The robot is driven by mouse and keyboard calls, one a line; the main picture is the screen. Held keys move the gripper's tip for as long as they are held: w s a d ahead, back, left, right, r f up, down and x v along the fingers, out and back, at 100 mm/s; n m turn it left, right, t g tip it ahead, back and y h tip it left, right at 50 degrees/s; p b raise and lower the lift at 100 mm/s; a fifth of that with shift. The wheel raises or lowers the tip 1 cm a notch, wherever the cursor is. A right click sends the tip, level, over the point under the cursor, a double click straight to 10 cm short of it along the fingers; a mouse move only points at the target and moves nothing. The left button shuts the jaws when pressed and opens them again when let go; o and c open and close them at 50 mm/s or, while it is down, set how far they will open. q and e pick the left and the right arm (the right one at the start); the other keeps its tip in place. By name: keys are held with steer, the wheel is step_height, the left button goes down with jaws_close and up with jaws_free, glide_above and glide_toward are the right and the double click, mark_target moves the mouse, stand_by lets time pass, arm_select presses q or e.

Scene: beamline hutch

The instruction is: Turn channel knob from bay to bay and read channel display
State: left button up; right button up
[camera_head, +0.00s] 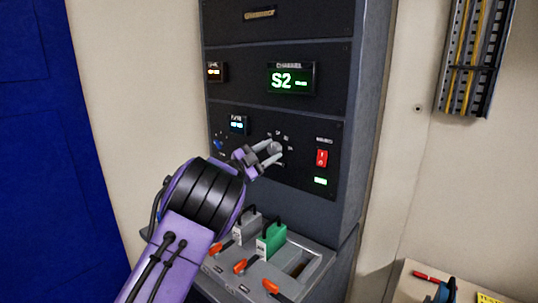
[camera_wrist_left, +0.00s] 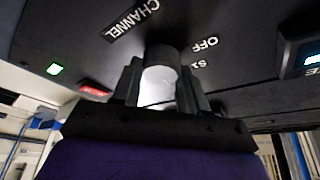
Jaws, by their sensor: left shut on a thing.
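The channel knob (camera_head: 276,148) is a grey round knob on the black rack panel. My left gripper (camera_head: 268,154) reaches it from the lower left and is shut on it. In the left wrist view the knob (camera_wrist_left: 158,84) shows pale between the two dark fingers of my left gripper (camera_wrist_left: 160,92), under the CHANNEL label (camera_wrist_left: 132,20). Position marks, OFF among them, show beside it. The channel display (camera_head: 290,79) above reads "S2" in pale green, followed by small characters I cannot read. My right gripper is not in view.
A red switch (camera_head: 321,158) with a green light below it is right of the knob. A small blue display (camera_head: 238,124) is left of it. Below, a shelf holds a green module (camera_head: 271,240), a grey module (camera_head: 246,226) and orange levers. A bench corner is at lower right.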

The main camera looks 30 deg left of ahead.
arm_select(q)
steer(key=o, duration=1.1)
steer(key=shift+c, duration=0.2)
steer(key=b+v, duration=0.4)
steer(key=v, duration=0.6)
steer(key=shift+s, duration=0.25)
steer(key=shift+w+f, duration=0.1)
